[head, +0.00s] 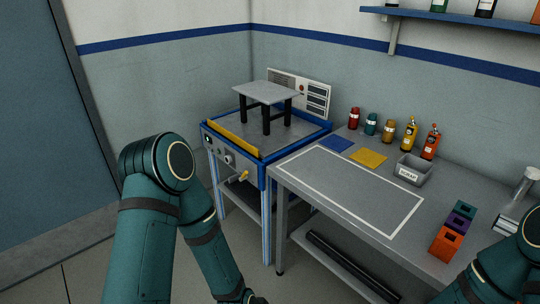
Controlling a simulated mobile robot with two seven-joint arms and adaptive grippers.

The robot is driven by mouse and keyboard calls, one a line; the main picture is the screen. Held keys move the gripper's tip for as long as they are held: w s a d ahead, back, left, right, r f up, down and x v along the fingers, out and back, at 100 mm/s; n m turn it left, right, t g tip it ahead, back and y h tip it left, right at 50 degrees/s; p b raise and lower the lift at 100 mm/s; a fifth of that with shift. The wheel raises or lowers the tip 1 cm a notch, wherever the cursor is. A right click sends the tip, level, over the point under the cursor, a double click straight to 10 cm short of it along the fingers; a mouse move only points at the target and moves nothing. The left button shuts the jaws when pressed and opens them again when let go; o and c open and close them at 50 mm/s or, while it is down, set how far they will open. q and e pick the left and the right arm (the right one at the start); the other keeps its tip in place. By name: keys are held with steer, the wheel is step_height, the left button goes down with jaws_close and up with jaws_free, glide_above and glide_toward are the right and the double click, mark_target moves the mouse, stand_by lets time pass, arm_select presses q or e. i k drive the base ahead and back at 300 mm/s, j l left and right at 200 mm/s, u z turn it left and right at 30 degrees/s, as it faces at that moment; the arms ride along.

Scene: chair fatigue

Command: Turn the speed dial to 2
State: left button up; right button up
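The blue-framed test machine (262,178) stands left of the workbench, with a small grey table-like piece (266,94) on its top. Its grey front panel (243,167) faces left and carries small round controls, including a pale knob (228,159). I cannot tell which control is the speed dial, and any markings are too small to read. Neither gripper shows; both arms run out of the picture at the bottom.
The grey workbench (291,175) has a clear white-outlined area. Several bottles, a blue mat (336,144), a yellow mat (369,158), a grey bin (413,169) and coloured blocks (446,240) stand around it. A white-grey panel (315,92) is behind the machine. Floor left is free.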

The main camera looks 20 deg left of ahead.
mark_target(228, 160)
steer(key=i+j+z, duration=0.2)
steer(key=j+z, duration=0.25)
steer(key=i+j+z, duration=0.2)
steer(key=j, duration=0.2)
steer(key=i+j+z, duration=0.1)
steer(key=j, duration=0.35)
steer(key=j+z, duration=0.15)
steer(key=j, duration=0.35)
steer(key=i+j, duration=0.1)
steer(key=j, duration=0.3)
steer(key=i+j, duration=0.1)
steer(key=j, duration=0.7)
steer(key=i, duration=0.05)
